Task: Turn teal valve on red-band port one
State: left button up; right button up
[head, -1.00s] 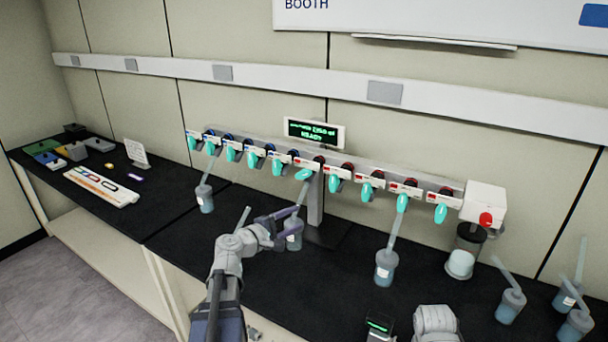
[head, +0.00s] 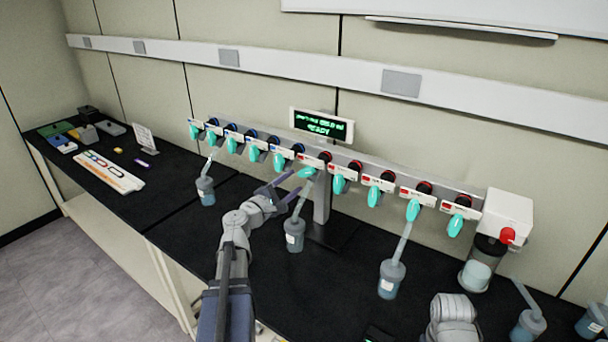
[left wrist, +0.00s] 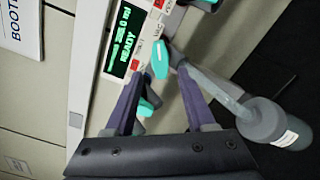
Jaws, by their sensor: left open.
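The teal valve (head: 306,173) on the first red-band port (head: 308,157) lies sideways, while the other red-band valves hang down. A flask (head: 294,236) hangs on a slanted tube from this port. My left gripper (head: 292,188) is open, its purple fingers just below and left of the valve. In the left wrist view the valve (left wrist: 160,60) shows between and just beyond the fingertips (left wrist: 155,65). I cannot tell whether a finger touches it. A neighbouring teal valve (left wrist: 148,103) shows farther back between the fingers. My right gripper is not in view.
The display (head: 321,126) above the manifold shows READY. Another flask (head: 391,278) hangs to the right, one (head: 205,191) to the left. A white box with a red knob (head: 508,236) stands at the manifold's right end.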

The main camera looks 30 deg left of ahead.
aim_at(304, 174)
pick_arm(q)
jog(key=w, duration=0.6)
jog(key=shift+w+d, duration=0.15)
jog(key=shift+d, duration=0.1)
jog(key=shift+c, duration=0.3)
grip_shut()
